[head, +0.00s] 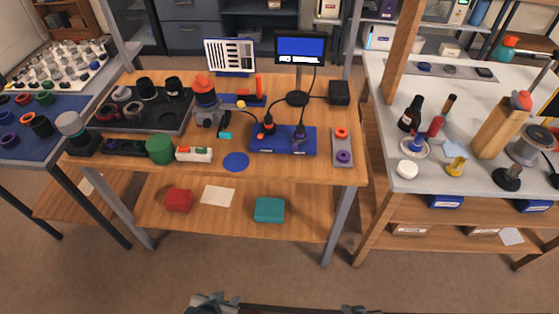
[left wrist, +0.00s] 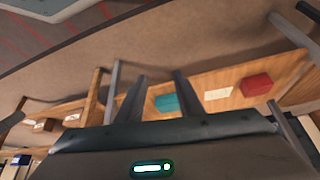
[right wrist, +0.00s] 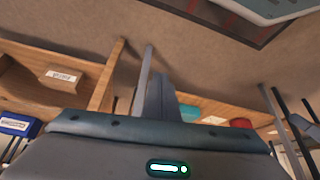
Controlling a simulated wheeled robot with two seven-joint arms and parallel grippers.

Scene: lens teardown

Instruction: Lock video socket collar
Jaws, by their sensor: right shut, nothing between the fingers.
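A blue socket block (head: 283,146) sits at the front right of the wooden workbench. A plug with an orange-red part (head: 268,125) and a darker purple-toned plug (head: 300,133) stand on it, with black cables. I cannot tell from here how any collar is turned. A monitor (head: 300,47) behind shows a blue screen with small white text that looks like "NO SIGNAL". My left gripper (left wrist: 159,76) is open and empty; it also shows at the bottom edge of the head view (head: 214,301). My right gripper (right wrist: 158,78) is shut and empty. Both are well in front of the bench.
A grey tray (head: 342,146) with orange and purple rings lies right of the block. A blue disc (head: 236,162), green cylinder (head: 160,149) and camera (head: 208,114) stand to its left. A lower shelf holds red (head: 178,201) and teal (head: 269,210) boxes. The floor before the bench is clear.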

